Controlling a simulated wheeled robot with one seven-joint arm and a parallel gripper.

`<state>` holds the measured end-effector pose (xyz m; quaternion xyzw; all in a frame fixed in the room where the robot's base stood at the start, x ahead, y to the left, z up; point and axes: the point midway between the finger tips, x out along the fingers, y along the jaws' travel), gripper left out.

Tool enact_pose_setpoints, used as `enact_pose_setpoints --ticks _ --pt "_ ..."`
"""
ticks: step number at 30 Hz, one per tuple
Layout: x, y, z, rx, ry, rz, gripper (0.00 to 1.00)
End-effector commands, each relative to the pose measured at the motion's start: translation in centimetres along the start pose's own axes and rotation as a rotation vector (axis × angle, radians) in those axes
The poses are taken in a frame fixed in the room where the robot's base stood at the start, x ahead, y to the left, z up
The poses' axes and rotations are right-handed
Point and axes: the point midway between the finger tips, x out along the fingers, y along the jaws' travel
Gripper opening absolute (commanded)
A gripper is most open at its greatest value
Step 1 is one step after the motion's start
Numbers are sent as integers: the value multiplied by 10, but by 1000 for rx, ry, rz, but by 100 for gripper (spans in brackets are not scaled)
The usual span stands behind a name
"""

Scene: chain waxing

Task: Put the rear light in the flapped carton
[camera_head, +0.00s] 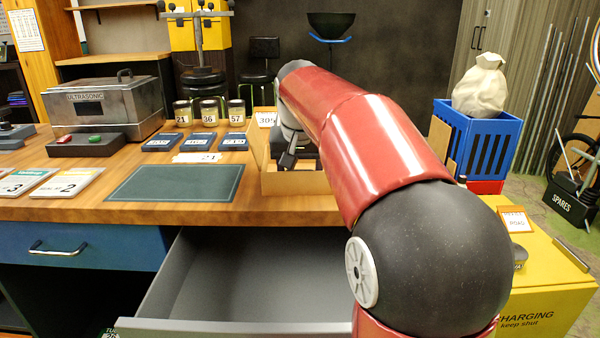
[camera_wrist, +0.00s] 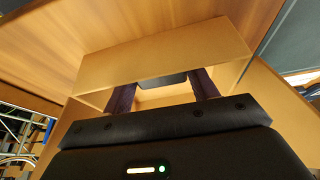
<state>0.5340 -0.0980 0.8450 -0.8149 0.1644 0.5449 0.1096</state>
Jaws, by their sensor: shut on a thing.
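The flapped carton (camera_head: 296,184) stands on the workbench near its front edge, partly hidden behind my arm. In the wrist view its cardboard wall (camera_wrist: 165,55) rises just beyond my fingers. My gripper (camera_head: 288,158) is down at the carton's opening. In the wrist view my gripper (camera_wrist: 163,86) is shut on a small dark thing (camera_wrist: 161,80), likely the rear light, which spans between the two fingers. Most of that thing is hidden, and I cannot tell whether it touches the carton's floor.
A grey drawer (camera_head: 250,285) stands open below the bench edge. A dark green mat (camera_head: 178,183), blue trays (camera_head: 197,142) and jars (camera_head: 208,113) lie left of the carton. An ultrasonic cleaner (camera_head: 105,103) is farther left. A blue crate (camera_head: 480,140) stands at the right.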

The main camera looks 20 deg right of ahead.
Motion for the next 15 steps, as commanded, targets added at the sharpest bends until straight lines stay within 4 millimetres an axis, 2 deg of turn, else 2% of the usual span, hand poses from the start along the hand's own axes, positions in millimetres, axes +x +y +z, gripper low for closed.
enact_pose_setpoints --ticks 11,12,15 --pt "4 0 2 0 0 0 36" --pt "3 0 2 0 0 0 62" --pt "3 0 1 0 0 0 75"
